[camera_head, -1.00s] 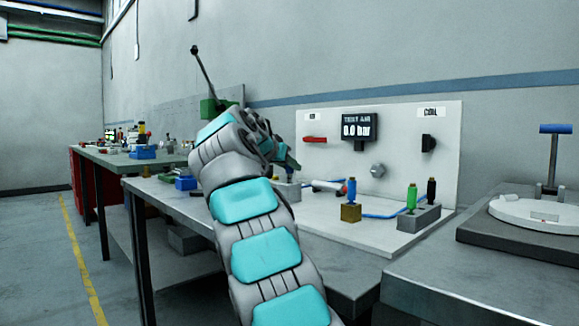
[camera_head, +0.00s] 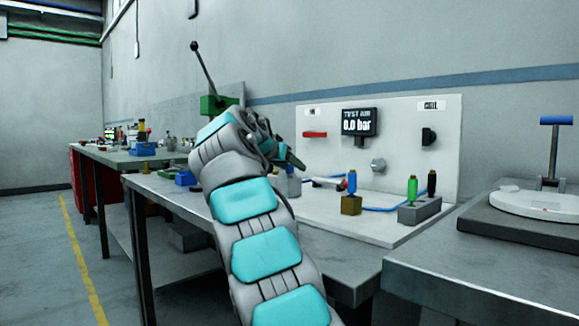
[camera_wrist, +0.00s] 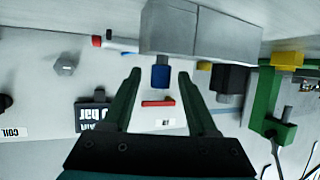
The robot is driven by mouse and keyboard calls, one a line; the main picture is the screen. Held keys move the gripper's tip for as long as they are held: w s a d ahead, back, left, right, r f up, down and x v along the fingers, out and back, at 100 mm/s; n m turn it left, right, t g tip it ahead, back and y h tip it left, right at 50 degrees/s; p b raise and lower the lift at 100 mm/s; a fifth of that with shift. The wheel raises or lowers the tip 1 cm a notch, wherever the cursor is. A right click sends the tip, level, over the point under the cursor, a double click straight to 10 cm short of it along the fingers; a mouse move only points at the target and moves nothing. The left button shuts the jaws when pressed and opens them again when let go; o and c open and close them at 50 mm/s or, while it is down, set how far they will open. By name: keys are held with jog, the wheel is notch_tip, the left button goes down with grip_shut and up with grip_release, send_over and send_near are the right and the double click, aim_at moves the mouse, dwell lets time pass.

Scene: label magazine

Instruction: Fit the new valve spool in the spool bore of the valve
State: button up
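My gripper (camera_wrist: 160,77) is open and empty, with its two dark green fingers spread apart. In the wrist view, which is upside down, a short blue cylinder (camera_wrist: 160,77) with a dark collar sits on a grey block (camera_wrist: 185,28), which may be the valve. The cylinder lies between the fingertips in the picture, with a gap on each side; I cannot tell its depth. In the head view the grey block (camera_head: 288,188) is partly hidden behind my arm. I cannot tell which piece is the new spool or see the bore.
A brass block with a blue-topped piece (camera_head: 351,183) stands on the bench. A grey holder (camera_head: 420,210) carries green and black pieces. Behind is a test panel (camera_head: 385,140) reading 0.0 bar. A green lever press (camera_head: 218,104) stands left, also in the wrist view (camera_wrist: 264,105).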

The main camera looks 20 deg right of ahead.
jog(key=shift+a, duration=0.1)
jog(key=v, duration=0.7)
jog(key=shift+s+a+r, duration=0.15)
jog(key=shift+s+a, duration=0.05)
jog(key=shift+s, duration=0.1)
dwell(0.3)
